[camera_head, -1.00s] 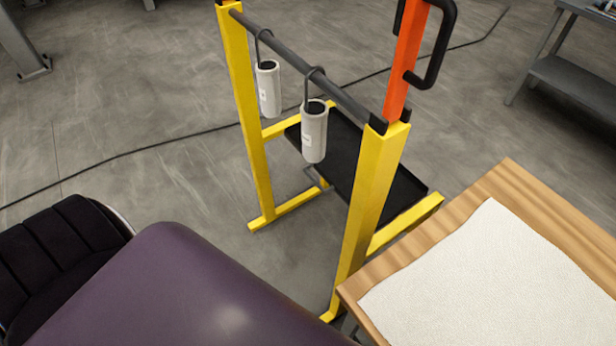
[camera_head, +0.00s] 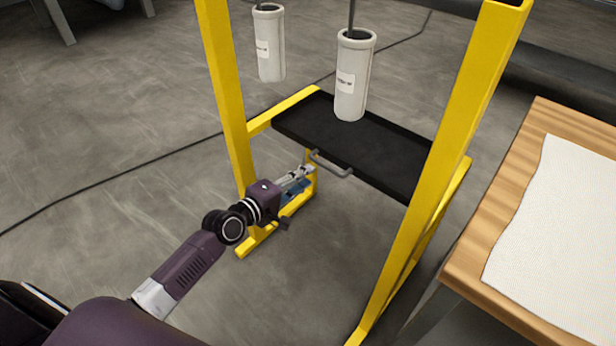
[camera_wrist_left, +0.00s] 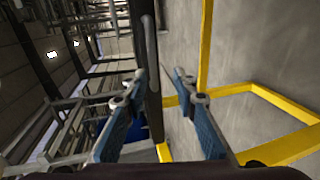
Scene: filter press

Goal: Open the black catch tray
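The black catch tray (camera_head: 390,158) lies level, low inside the yellow frame. Its grey bar handle (camera_head: 330,163) sticks out from the front edge. My left gripper (camera_head: 306,172) is just left of the handle in the head view, apart from it as far as I can see. The dark tray edge (camera_wrist_left: 155,108) runs upright there, with the grey handle (camera_wrist_left: 150,42) ahead of the fingers. My right gripper is not in view.
The yellow frame's posts (camera_head: 227,95) stand at both sides of the tray. Two white cylinders (camera_head: 353,80) hang above it. A wooden table (camera_head: 490,225) with a white sheet stands at the right. The floor before the tray is clear.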

